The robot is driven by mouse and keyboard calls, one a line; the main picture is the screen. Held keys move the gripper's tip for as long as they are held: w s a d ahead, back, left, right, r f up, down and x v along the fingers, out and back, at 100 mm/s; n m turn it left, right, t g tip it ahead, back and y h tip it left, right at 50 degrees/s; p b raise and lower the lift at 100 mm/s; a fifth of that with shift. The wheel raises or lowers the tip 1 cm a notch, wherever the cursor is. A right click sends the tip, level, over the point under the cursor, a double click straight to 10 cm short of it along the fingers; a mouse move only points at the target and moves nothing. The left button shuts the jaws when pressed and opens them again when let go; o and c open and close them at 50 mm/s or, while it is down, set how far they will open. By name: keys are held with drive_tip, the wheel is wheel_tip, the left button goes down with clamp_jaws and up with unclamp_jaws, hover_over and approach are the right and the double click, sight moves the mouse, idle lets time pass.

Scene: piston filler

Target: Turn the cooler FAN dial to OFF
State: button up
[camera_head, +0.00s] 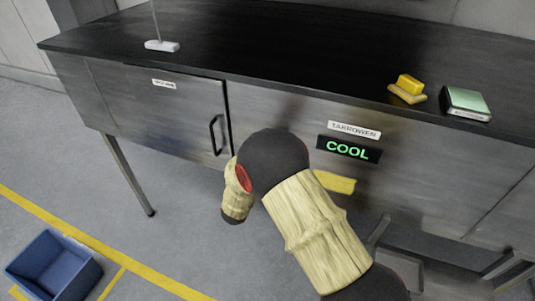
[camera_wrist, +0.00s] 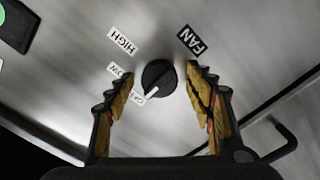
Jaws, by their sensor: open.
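The black round FAN dial (camera_wrist: 158,78) sits on the brushed metal front in the wrist view. Its white pointer mark is at the lower left, toward the partly hidden OFF label (camera_wrist: 139,99). The LOW label (camera_wrist: 115,69) and HIGH label (camera_wrist: 122,40) are further up on the left, and the FAN label (camera_wrist: 191,40) is at upper right. My gripper (camera_wrist: 160,71) is open, one finger on each side of the dial, with visible gaps between. In the head view my arm hides the dial and the gripper.
The cooler front carries a green COOL display (camera_head: 347,150) and a name label (camera_head: 354,130). A door handle (camera_head: 215,135) is left of my arm. A blue bin (camera_head: 52,264) stands on the floor.

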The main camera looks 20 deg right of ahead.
drive_tip(key=v, duration=1.2)
idle(0.4)
